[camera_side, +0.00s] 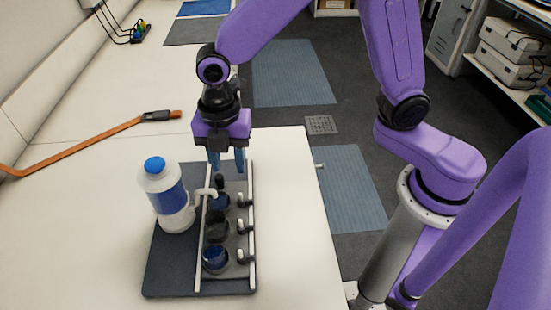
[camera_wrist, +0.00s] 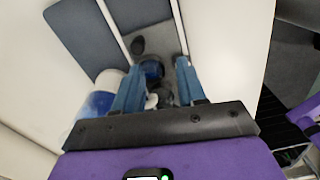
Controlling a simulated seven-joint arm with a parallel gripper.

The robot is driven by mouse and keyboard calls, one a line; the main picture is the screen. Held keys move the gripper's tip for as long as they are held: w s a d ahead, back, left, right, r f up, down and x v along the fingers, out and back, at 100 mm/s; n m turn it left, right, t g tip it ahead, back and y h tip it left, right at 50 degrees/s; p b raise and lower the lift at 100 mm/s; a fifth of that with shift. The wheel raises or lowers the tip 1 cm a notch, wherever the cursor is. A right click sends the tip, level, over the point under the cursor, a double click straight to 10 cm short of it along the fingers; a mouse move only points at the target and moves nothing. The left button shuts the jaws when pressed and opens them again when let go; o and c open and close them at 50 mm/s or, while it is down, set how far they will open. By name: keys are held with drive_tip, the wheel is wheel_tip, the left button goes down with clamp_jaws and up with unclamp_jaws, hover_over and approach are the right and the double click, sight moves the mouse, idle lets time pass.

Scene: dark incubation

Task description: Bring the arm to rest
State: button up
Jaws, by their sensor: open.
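My gripper (camera_side: 227,163) is at the end of the purple arm, pointing down over the far end of a dark tray (camera_side: 170,277) with light rails. In the wrist view its two blue fingers (camera_wrist: 157,82) are spread apart. Nothing shows clearly held between them, though dark and blue vessels lie beneath. In the side view several dark cups, one a blue-filled cup (camera_side: 215,260), stand in a row between the rails. A dark round piece (camera_wrist: 137,46) shows beyond the fingers in the wrist view. The exact gap between fingertips and the farthest cup is hard to judge.
A white bottle (camera_side: 169,206) with a blue cap and label stands on the tray's left part. An orange strap (camera_side: 95,140) with a dark end lies on the white bench (camera_side: 90,215) to the left. The bench's right edge is close to the tray, with floor beyond.

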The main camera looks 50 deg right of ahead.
drive_tip(key=s+d+r+m, duration=0.2)
drive_tip(key=s+d+m, duration=0.4)
drive_tip(key=s+d, duration=0.3)
drive_tip(key=s+d+r+m, duration=0.2)
drive_tip(key=s+d+m, duration=0.4)
drive_tip(key=s+d, duration=0.2)
drive_tip(key=shift+s+d+r, duration=0.25)
drive_tip(key=shift+s+d, duration=0.15)
drive_tip(key=shift+s, duration=0.25)
drive_tip(key=shift+o, duration=0.5)
drive_tip(key=shift+s+d, duration=0.15)
drive_tip(key=n, duration=1.1)
approach(219, 176)
wheel_tip(219, 176, down, 10)
drive_tip(key=shift+f, duration=0.1)
